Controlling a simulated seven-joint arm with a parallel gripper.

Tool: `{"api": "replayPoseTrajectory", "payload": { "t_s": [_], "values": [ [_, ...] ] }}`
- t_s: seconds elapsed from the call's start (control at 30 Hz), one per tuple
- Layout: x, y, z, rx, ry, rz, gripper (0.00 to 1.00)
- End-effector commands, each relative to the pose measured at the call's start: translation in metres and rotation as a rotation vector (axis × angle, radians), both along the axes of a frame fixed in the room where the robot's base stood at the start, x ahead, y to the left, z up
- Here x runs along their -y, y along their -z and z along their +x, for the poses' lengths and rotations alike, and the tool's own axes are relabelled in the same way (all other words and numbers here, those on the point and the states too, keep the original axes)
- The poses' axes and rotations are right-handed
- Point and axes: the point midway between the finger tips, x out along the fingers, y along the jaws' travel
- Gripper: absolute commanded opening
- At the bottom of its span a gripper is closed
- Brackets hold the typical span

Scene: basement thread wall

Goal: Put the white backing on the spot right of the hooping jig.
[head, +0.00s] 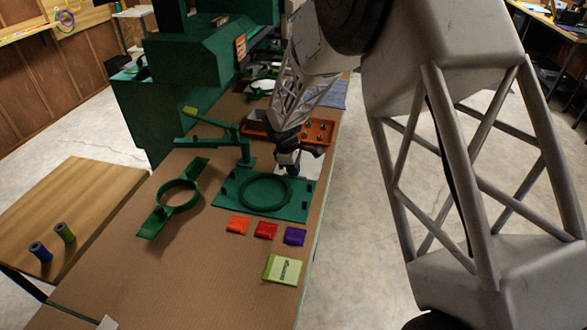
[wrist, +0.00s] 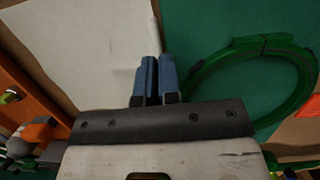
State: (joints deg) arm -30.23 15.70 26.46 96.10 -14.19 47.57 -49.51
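The white backing (wrist: 80,50) fills the left of the wrist view as a pale, flat-looking sheet. My gripper (wrist: 157,62) is at the backing's edge nearest the jig. Its two blue fingers are close together with a narrow gap. I cannot tell whether they pinch the sheet.
An orange tray (head: 320,131) with small parts sits just behind the backing. Orange, red and purple packets (head: 265,230) and a green booklet (head: 283,270) lie in front of the jig. A green hoop holder (head: 178,194) lies to the left. The table's right edge is close.

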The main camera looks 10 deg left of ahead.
Motion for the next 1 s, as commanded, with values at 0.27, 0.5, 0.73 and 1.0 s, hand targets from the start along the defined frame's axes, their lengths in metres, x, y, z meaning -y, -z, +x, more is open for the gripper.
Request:
{"api": "replayPoseTrajectory", "payload": {
  "t_s": [0.27,0.5,0.73,1.0],
  "values": [
    [0.0,0.0,0.0,0.0,0.0,0.0,0.13],
    [0.0,0.0,0.0,0.0,0.0,0.0,0.34],
    [0.0,-0.002,0.0,0.001,0.0,0.001,0.34],
    [0.0,-0.019,0.0,0.002,0.001,0.002,0.34]
  ]
}}
